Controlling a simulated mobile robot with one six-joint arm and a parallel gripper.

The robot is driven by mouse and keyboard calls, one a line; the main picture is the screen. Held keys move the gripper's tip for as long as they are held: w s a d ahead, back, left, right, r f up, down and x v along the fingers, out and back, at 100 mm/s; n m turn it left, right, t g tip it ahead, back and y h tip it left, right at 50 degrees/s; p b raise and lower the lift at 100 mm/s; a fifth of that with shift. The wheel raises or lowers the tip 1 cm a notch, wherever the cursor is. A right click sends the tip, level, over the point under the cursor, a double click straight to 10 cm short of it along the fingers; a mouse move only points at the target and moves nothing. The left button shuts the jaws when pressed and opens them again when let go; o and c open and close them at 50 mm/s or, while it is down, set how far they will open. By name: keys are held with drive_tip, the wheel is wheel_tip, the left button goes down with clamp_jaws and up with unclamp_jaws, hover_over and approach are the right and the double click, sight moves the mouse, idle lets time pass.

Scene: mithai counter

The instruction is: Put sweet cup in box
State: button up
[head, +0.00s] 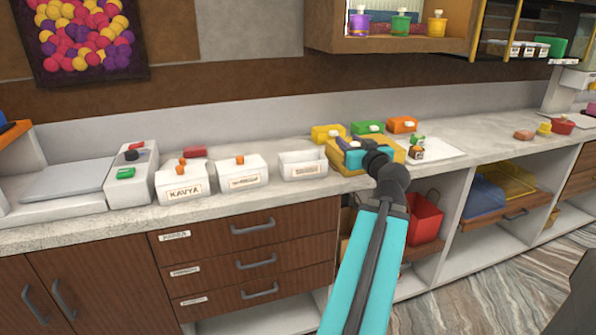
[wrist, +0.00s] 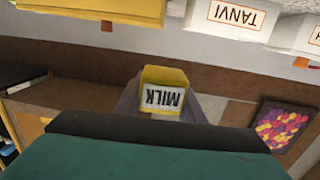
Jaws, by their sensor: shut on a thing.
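My gripper (head: 345,147) is over the left part of the yellow tray on the counter in the head view. In the wrist view, which is upside down, my gripper (wrist: 155,105) is shut on a small yellow cup (wrist: 165,77) with a white MILK label. The cup is largely hidden in the head view. An open white box (head: 303,164) stands just left of the tray, with no contents visible. The wrist view shows a white box labelled TANVI (wrist: 235,14). Two lidded white boxes, one labelled KAVYA (head: 181,183) and another (head: 239,176), stand further left.
The yellow tray (head: 395,151) lies under my gripper. Yellow (head: 328,133), green (head: 367,127) and orange (head: 402,124) containers stand behind it. A white sheet (head: 440,149) with small items lies to the right. A scale (head: 70,181) stands at left. Counter to the right is fairly clear.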

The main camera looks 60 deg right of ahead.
drive_tip(key=shift+w+a, duration=0.1)
drive_tip(key=shift+w, duration=0.2)
drive_tip(key=w+d+f+p, duration=0.1)
drive_tip(key=w+d, duration=0.3)
drive_tip(key=w, duration=1.1)
drive_tip(key=shift+w+d+f+p, duration=0.15)
drive_tip(key=shift+w+f+p, duration=0.2)
drive_tip(key=shift+p, duration=0.45)
drive_tip(key=shift+f, duration=1.7)
drive_tip(key=shift+f+b, duration=0.6)
drive_tip(key=shift+b, duration=0.45)
drive_tip(key=o, duration=1)
